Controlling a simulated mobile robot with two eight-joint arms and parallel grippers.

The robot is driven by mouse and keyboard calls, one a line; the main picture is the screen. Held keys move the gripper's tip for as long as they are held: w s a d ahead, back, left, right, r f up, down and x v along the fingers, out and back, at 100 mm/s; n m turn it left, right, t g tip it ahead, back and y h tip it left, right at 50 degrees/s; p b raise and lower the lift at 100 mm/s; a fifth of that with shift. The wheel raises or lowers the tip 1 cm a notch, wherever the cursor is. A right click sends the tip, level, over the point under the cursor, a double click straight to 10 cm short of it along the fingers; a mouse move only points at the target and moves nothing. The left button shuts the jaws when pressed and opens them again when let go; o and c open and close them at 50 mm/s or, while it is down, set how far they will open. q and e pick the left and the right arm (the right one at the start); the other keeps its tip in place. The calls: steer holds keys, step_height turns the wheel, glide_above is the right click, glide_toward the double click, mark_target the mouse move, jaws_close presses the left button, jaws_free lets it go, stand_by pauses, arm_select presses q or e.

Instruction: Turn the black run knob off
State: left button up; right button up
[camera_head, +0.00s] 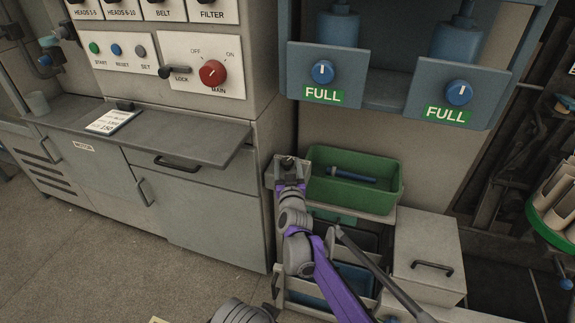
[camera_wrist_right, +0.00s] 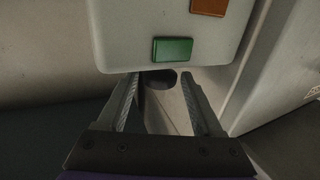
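No label reading "run" is legible in either view. My right gripper (camera_head: 289,163) is in front of the machine, near the end of the green bin. In the right wrist view its two fingers (camera_wrist_right: 160,97) are apart, with nothing held between them. Just beyond the fingertips is a dark rounded thing (camera_wrist_right: 158,78), partly hidden under a pale panel; I cannot tell whether it is the black run knob. The panel (camera_wrist_right: 120,40) carries a green button (camera_wrist_right: 172,50) and an orange-brown one (camera_wrist_right: 209,6). My left gripper is not in view.
Blue knobs (camera_head: 322,72) sit above FULL labels. The green bin (camera_head: 345,160) holds a blue rod. A grey shelf (camera_head: 195,135) juts out left.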

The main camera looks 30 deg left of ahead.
steer(key=shift+o, duration=0.8)
steer(key=p+v, duration=0.2)
steer(key=v, duration=0.8)
steer(key=shift+s+d, duration=0.25)
steer(key=shift+s, duration=0.05)
steer(key=shift+d+r, duration=0.1)
steer(key=shift+c, duration=0.2)
